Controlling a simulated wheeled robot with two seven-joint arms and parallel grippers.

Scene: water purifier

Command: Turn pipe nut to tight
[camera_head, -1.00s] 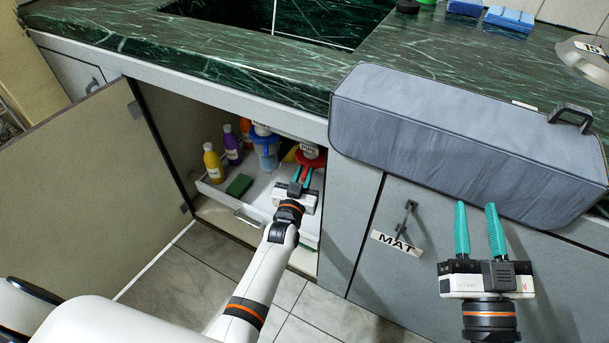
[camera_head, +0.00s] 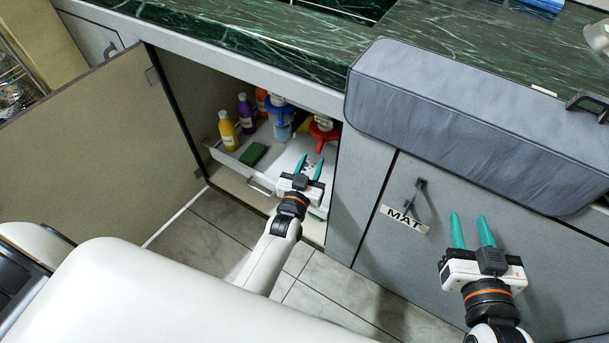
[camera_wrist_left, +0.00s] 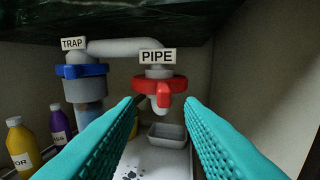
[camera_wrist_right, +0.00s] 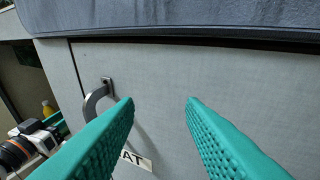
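The red pipe nut (camera_wrist_left: 158,85) sits under a label reading PIPE (camera_wrist_left: 157,55) in the left wrist view, on a grey pipe. It also shows in the head view (camera_head: 322,132) inside the open cabinet. My left gripper (camera_head: 309,163) is in the cabinet opening, in front of and a little below the nut. In the left wrist view its teal fingers (camera_wrist_left: 160,102) are spread apart with nothing between them, and the nut is beyond the tips. My right gripper (camera_head: 471,226) is open and empty in front of the closed cabinet doors.
A blue nut (camera_wrist_left: 81,70) labelled TRAP is left of the pipe nut. A yellow bottle (camera_head: 228,131), a purple bottle (camera_head: 246,112) and a green sponge (camera_head: 253,154) are at left in the cabinet. The open door (camera_head: 95,150) is at left. A grey rolled mat (camera_head: 470,120) overhangs the counter.

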